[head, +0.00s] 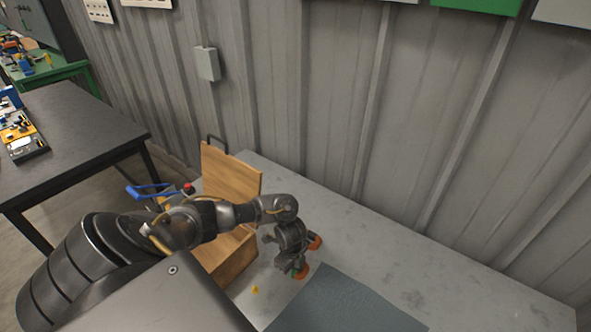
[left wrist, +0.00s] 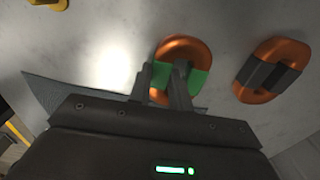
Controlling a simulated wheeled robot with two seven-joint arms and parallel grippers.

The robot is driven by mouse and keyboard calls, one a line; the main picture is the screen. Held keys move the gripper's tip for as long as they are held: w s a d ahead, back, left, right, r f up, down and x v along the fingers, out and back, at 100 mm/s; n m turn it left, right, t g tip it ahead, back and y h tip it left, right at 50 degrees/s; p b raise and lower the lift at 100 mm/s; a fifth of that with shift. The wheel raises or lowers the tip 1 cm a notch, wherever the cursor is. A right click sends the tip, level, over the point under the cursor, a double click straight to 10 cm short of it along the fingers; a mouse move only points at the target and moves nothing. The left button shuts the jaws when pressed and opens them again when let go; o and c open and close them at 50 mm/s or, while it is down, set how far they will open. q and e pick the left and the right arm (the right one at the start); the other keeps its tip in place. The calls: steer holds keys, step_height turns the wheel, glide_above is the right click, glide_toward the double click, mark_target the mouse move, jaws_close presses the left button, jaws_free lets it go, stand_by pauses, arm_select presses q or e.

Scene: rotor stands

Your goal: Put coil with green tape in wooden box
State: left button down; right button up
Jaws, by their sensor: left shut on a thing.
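The coil with green tape (left wrist: 197,80) is an orange ring with a green band, seen in the left wrist view between my left gripper's fingers (left wrist: 163,80). My left gripper is shut on it. In the head view the left gripper (head: 294,258) points down, with the orange edge of this coil (head: 302,272) showing at its fingertips, at or just above the table. The wooden box (head: 235,259) stands to the left of the gripper with its lid (head: 231,178) raised. My arm covers much of the box, and its inside is hidden. My right gripper is not in view.
A second orange coil with dark tape (left wrist: 270,72) lies close beside the held one. A dark grey mat (head: 345,305) lies at the table's front. A small yellow piece (head: 255,289) lies near the box. The grey table (head: 430,265) is clear to the right, against a metal wall.

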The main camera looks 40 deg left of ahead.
arm_select(q)
steer(key=shift+r, duration=0.15)
steer(key=shift+w+r, duration=0.1)
steer(key=shift+r, duration=0.45)
steer(key=s+d+r+p, duration=0.7)
steer(key=s+d+r, duration=0.2)
steer(key=s+r, duration=0.1)
steer(key=shift+d+r, duration=0.4)
steer(key=shift+r, duration=0.45)
steer(key=w+d+n+b, duration=0.6)
steer(key=w+n+b, duration=0.2)
steer(key=n+b, duration=0.3)
steer(key=shift+f+b, duration=0.4)
steer(key=shift+b, duration=0.45)
steer(key=shift+w+d, duration=0.1)
steer(key=shift+d, duration=0.15)
